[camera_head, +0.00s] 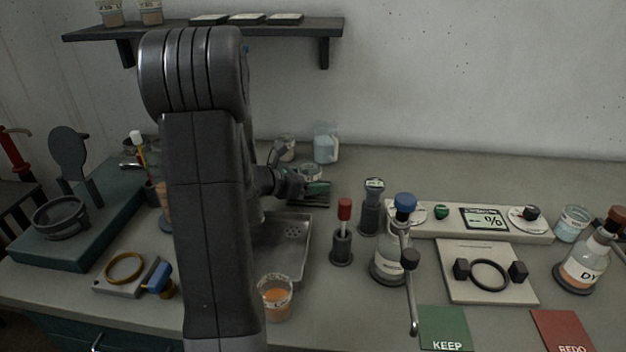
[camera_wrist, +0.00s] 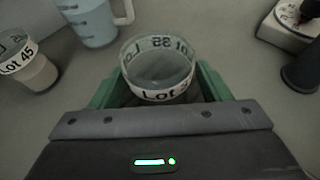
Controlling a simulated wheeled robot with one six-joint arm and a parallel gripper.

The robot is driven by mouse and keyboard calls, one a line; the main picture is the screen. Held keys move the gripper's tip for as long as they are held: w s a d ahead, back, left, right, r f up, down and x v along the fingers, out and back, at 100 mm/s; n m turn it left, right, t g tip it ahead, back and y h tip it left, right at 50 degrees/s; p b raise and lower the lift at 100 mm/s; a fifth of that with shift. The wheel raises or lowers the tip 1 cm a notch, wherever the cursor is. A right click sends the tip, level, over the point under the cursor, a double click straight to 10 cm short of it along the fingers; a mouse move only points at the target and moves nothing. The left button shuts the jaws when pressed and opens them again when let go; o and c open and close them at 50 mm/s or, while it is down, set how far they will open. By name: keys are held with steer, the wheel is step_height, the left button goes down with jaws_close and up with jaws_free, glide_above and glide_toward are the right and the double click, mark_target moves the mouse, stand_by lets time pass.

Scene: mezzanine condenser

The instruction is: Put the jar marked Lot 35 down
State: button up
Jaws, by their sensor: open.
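The glass jar with the white Lot 35 band (camera_wrist: 158,68) stands between the green fingers of my gripper (camera_wrist: 158,88) in the wrist view. The fingers are apart, one on each side of the jar. Any small gap between them and the glass is hard to make out. In the head view the jar (camera_head: 311,171) shows small behind my gripper (camera_head: 312,188), towards the back of the counter. It looks upright. Its base is hidden, so I cannot tell exactly what it rests on.
A Lot 45 jar (camera_wrist: 30,65) and a pale blue jug (camera_wrist: 98,22) stand close by on the left in the wrist view. A metal tray (camera_head: 298,262) and a jar of orange stuff (camera_head: 276,300) are nearer the front. A red-topped tool (camera_head: 343,225) stands to the right.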

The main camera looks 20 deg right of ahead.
steer(key=v, duration=1)
steer(key=shift+s+a, duration=0.15)
steer(key=shift+a, duration=0.15)
steer(key=x, duration=1.2)
steer(key=shift+d+r, duration=0.1)
steer(key=shift+d, duration=0.05)
steer(key=shift+f+b, duration=0.3)
steer(key=shift+b, duration=0.05)
steer(key=shift+r+p, duration=0.35)
steer(key=shift+f, duration=0.1)
